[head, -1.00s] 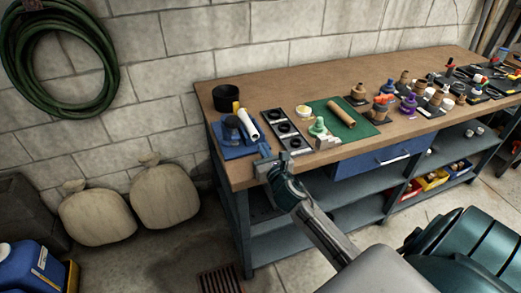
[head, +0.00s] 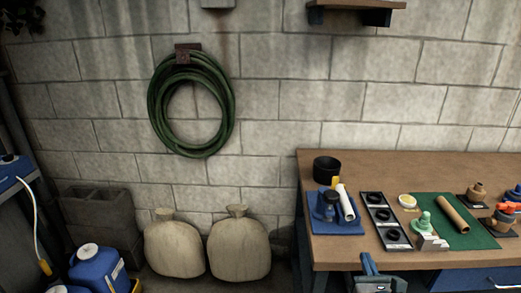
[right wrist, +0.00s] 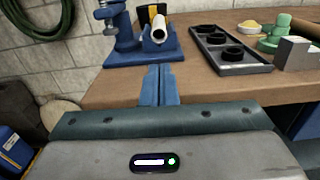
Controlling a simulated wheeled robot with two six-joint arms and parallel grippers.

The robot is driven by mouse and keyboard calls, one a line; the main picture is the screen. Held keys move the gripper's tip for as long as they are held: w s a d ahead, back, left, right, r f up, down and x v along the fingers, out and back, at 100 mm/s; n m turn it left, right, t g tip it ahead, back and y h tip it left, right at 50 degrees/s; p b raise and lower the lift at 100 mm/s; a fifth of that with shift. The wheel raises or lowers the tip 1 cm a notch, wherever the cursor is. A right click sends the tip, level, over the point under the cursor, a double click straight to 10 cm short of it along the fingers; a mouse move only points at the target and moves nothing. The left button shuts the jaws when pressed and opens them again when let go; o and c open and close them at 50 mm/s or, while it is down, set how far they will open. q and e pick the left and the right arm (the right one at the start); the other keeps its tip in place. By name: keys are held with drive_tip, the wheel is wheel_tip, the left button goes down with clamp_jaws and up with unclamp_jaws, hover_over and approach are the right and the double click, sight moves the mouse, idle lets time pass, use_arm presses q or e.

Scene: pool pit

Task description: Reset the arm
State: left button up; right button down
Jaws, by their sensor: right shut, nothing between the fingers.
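My right gripper (head: 370,266) shows at the bottom edge of the head view, by the front edge of the workbench (head: 335,256). In the right wrist view its two blue fingers (right wrist: 158,84) are together, with nothing between them. They point at the bench top, just in front of the blue stand with the white roll (right wrist: 160,35). The rest of my right arm is mostly below the head view. My left gripper is in neither view.
On the bench are a black tray with rings (head: 380,208), a black cup (head: 327,167) and a green mat (head: 470,238) with a brown roll. Two sacks (head: 238,250) and a blue jug (head: 97,268) stand left of the bench. A green hose (head: 155,110) hangs on the wall.

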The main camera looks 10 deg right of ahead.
drive_tip(key=s+a+f+m+g+y, duration=0.1)
drive_tip(key=s+a+f+m+g, duration=0.3)
drive_tip(key=s+m, duration=0.55)
drive_tip(key=s+a+f+m+g+y, duration=0.15)
drive_tip(key=s+f+m+g, duration=0.4)
drive_tip(key=m, duration=0.65)
drive_tip(key=s+a+f+m+g+y, duration=0.1)
drive_tip(key=s+a+f+m+g, duration=0.25)
drive_tip(key=s+m, duration=0.6)
wheel_tip(320, 180, down, 28)
drive_tip(key=w+d+m+g, duration=0.2)
drive_tip(key=s+d+f+g, duration=0.1)
drive_tip(key=s+d+f, duration=0.1)
drive_tip(key=s+f, duration=1.6)
wheel_tip(320, 180, down, 3)
drive_tip(key=shift+s, duration=0.2)
